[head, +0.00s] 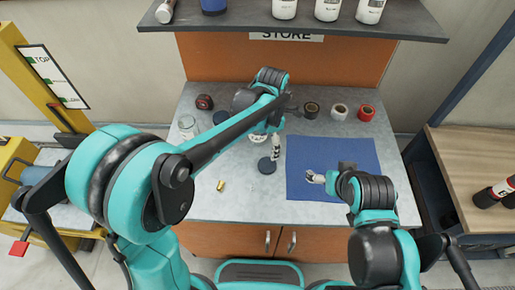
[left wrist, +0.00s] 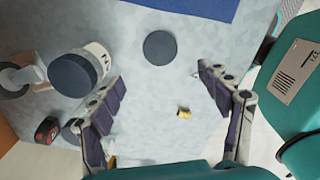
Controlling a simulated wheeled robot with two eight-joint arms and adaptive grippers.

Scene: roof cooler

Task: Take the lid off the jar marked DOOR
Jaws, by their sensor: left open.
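A white jar with a dark lid (left wrist: 75,75) stands upright in the left wrist view; its lettering is only partly visible and I cannot read DOOR. In the head view this jar (head: 258,138) is mostly hidden by my left arm. A dark round disc (head: 266,165) lies on the worktop nearer me; it also shows in the left wrist view (left wrist: 160,46). My left gripper (head: 275,148) is above the worktop beside the jar. Its fingers (left wrist: 160,88) are spread and empty. My right gripper (head: 316,177) is over the blue mat; its jaws are too small to judge.
Behind are red tape (head: 204,102), another dark round top (head: 220,117), a clear glass jar (head: 189,126), and rolls (head: 340,110) at the right. A small brass piece (head: 221,185) lies at front left. The blue mat (head: 300,150) is largely clear. A shelf (head: 235,21) overhangs the back.

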